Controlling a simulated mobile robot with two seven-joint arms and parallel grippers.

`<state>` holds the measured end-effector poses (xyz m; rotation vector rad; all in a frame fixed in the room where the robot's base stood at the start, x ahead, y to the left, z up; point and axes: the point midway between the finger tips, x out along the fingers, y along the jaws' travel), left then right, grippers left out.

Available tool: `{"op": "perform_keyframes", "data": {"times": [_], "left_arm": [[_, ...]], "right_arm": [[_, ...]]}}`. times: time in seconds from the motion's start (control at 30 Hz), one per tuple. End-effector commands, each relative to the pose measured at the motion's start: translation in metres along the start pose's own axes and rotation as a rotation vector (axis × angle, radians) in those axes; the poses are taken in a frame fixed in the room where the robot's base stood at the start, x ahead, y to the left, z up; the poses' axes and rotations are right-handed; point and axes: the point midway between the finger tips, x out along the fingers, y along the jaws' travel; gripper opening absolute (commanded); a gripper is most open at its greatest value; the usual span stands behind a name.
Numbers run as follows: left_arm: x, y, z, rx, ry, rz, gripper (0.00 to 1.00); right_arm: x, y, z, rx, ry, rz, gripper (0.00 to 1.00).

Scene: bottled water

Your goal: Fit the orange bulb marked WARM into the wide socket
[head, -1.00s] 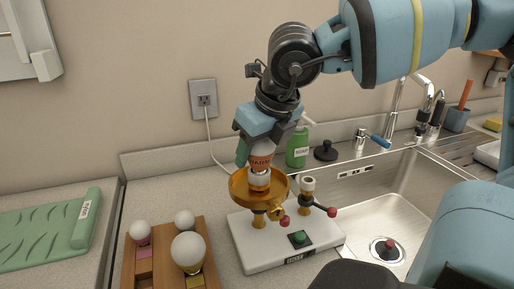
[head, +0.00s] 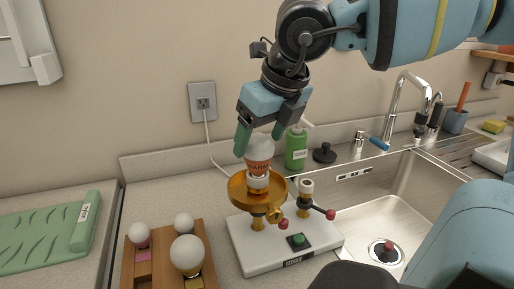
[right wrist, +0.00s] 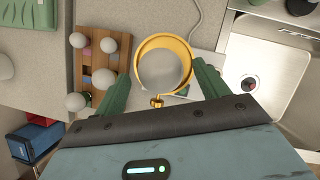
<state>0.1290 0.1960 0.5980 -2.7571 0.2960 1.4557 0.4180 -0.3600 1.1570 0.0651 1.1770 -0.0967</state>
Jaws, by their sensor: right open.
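The bulb with the orange band marked WARM (head: 259,155) stands upright in the wide socket with the gold dish (head: 241,192) on the white base (head: 240,243). My right gripper (head: 259,145) is open above the bulb, with its green fingers apart. In the right wrist view the bulb's round top (right wrist: 163,72) shows inside the gold ring, between the spread fingers (right wrist: 160,90). How deep the bulb's base sits is partly hidden by the dish. A narrower socket (head: 306,192) stands empty-looking to the right. My left gripper is not in view.
A wooden rack (head: 206,262) with several white bulbs (head: 187,254) stands left of the base. A soap bottle (head: 296,148) and a black stopper (head: 324,153) stand behind. The sink (head: 405,190) is at the right. A green mat (head: 40,232) lies far left.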

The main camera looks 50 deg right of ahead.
Motion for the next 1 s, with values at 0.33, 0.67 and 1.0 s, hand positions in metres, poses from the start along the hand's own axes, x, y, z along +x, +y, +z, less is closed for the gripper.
{"op": "perform_keyframes", "data": {"times": [0.33,0.67,1.0], "left_arm": [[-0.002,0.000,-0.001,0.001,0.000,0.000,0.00],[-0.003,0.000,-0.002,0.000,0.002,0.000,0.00],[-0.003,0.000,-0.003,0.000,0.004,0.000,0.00]], "right_arm": [[-0.062,0.000,0.001,0.001,-0.003,0.000,0.73],[-0.075,0.000,0.000,0.001,0.001,0.000,0.73],[-0.075,0.000,0.000,0.001,0.001,0.000,0.73]]}}
